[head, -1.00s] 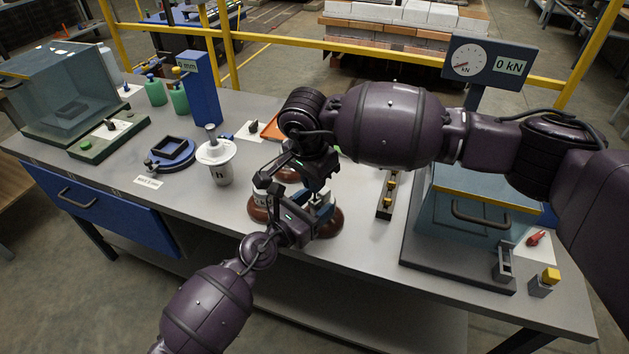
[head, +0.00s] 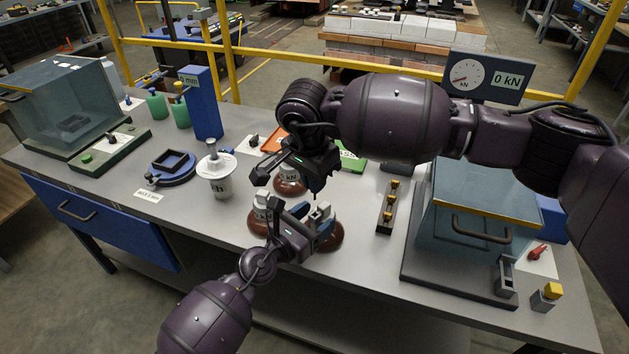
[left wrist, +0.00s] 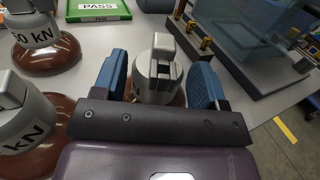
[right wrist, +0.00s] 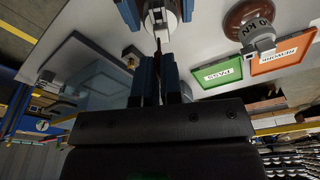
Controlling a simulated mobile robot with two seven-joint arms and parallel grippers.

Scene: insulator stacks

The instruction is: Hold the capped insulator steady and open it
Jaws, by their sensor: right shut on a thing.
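Several brown insulators with grey metal caps stand together on the bench. My left gripper (head: 303,220) is open around the cap of the front right one (head: 328,240); in the left wrist view its blue pads stand either side of the slotted grey cap (left wrist: 158,75), with a gap at least on the left. My right gripper (head: 314,188) is above that cap, nearly closed. In the right wrist view a thin dark piece (right wrist: 158,42) shows between its blue fingers, pointing toward the cap (right wrist: 160,12); what it is, and whether it touches the cap, I cannot tell.
Neighbouring insulators (head: 289,182) (head: 258,222) stand close behind and left. A green PASS tray (head: 352,162) and an orange tray (right wrist: 285,53) lie behind. A glass-covered rig (head: 470,215) stands right.

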